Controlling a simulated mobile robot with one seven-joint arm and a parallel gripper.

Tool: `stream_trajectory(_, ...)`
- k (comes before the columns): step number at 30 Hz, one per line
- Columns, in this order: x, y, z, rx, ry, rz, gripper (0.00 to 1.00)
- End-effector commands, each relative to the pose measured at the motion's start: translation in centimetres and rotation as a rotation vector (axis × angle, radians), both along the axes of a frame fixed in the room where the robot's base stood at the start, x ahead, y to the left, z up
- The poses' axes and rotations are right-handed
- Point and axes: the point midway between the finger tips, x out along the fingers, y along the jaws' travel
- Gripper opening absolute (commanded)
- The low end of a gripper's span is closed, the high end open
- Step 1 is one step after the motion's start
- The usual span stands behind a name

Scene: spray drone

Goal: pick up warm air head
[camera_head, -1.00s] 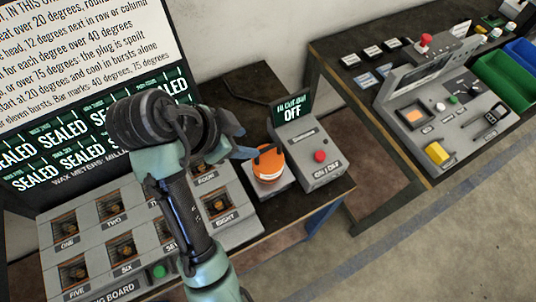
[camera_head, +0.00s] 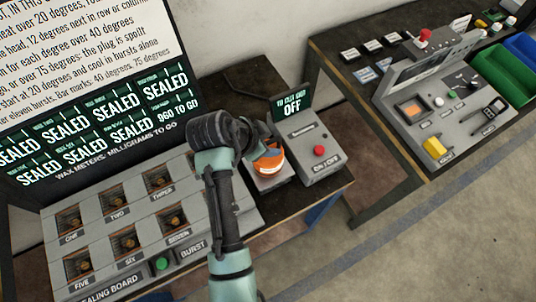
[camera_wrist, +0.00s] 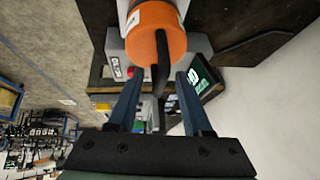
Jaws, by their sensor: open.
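The warm air head (camera_head: 268,161) is an orange, rounded body with a pale band. It stands on a grey base beside the switch box, partly hidden by my gripper (camera_head: 260,137). In the wrist view, its orange end (camera_wrist: 152,44) with a black curved part lies just beyond and between the fingertips of my gripper (camera_wrist: 161,78). The blue-grey fingers are apart, one on each side of the black part, with nothing clamped.
The grey box (camera_head: 318,152) with an "OFF" screen and red button is close on the right. The sealing board (camera_head: 110,232) lies left. A second bench (camera_head: 352,62) holds a control panel (camera_head: 440,110) and bins. Open floor lies between.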

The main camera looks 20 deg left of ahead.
Motion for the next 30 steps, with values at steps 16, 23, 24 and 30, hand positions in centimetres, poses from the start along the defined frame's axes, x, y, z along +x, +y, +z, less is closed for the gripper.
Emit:
stream_trajectory(16,0.05,-0.02,-0.02,-0.001,-0.001,0.0,0.0)
stream_trajectory(23,0.03,-0.03,-0.02,-0.001,-0.001,0.0,0.0)
stream_trajectory(24,0.03,-0.03,-0.02,-0.001,-0.001,0.0,0.0)
stream_trajectory(30,0.03,-0.03,-0.02,-0.001,-0.001,0.0,0.0)
